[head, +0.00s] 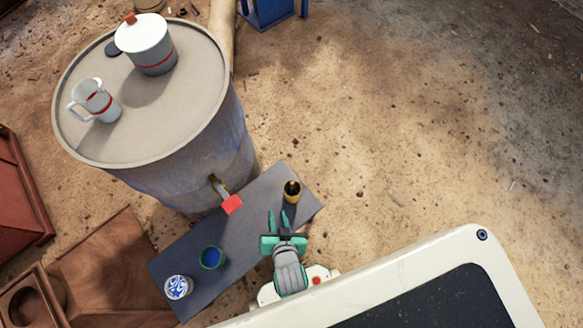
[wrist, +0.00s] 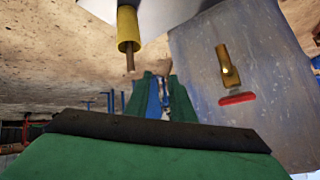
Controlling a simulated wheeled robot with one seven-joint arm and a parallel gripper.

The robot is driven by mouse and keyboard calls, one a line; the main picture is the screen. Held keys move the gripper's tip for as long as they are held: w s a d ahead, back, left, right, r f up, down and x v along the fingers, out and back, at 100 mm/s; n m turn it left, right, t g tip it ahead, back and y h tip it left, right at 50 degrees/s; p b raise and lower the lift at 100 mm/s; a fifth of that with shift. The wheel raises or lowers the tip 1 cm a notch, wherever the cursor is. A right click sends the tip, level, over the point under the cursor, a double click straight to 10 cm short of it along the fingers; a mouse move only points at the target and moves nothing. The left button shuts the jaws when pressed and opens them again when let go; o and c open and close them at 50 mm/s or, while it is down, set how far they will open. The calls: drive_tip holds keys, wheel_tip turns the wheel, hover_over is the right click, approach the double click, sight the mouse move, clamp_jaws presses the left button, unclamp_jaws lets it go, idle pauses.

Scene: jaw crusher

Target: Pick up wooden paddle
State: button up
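The wooden paddle (wrist: 130,62) shows as a thin brown stick coming out of a yellow cup (wrist: 128,28) in the wrist view, which looks upside down. In the head view the yellow cup (head: 292,196) stands near the right end of a dark grey table (head: 240,232), and the paddle's top (head: 292,185) is small and hard to make out. My gripper (head: 277,219) is just below and left of the cup, apart from it. In the wrist view the green fingers (wrist: 161,82) are parted, with nothing held between them. The paddle's lower part is hidden in the cup.
A large barrel (head: 190,125) with a red-handled tap (head: 230,203) stands behind the table, close to the cup's left. A white pot (head: 150,50) and a mug (head: 96,102) sit on top. Two small cups (head: 212,257) (head: 178,287) stand on the table's left. Open sand lies right.

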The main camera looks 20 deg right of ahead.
sight(290, 183)
drive_tip(key=w+d+f+m+g, duration=0.2)
drive_tip(key=w+d+g, duration=0.1)
drive_tip(key=w, duration=0.1)
drive_tip(key=w+d+f+m+g, duration=0.2)
drive_tip(key=w+d+m+g, duration=0.1)
drive_tip(key=w, duration=0.1)
drive_tip(key=w+d+f+m+g+y, duration=0.1)
drive_tip(key=w+d+f+m+g, duration=0.1)
drive_tip(key=w+m, duration=0.1)
drive_tip(key=shift+w+d+f+g, duration=0.3)
drive_tip(key=shift+w+d+g, duration=0.1)
drive_tip(key=shift+w, duration=0.2)
drive_tip(key=shift+w+d+r+m+g, duration=0.2)
drive_tip(key=shift+d+r+m+g, duration=0.1)
drive_tip(key=shift+d+r+g, duration=0.1)
wheel_tip(290, 183, down, 12)
drive_tip(key=shift+s+d+r, duration=0.1)
drive_tip(key=shift+s+d, duration=0.05)
clamp_jaws()
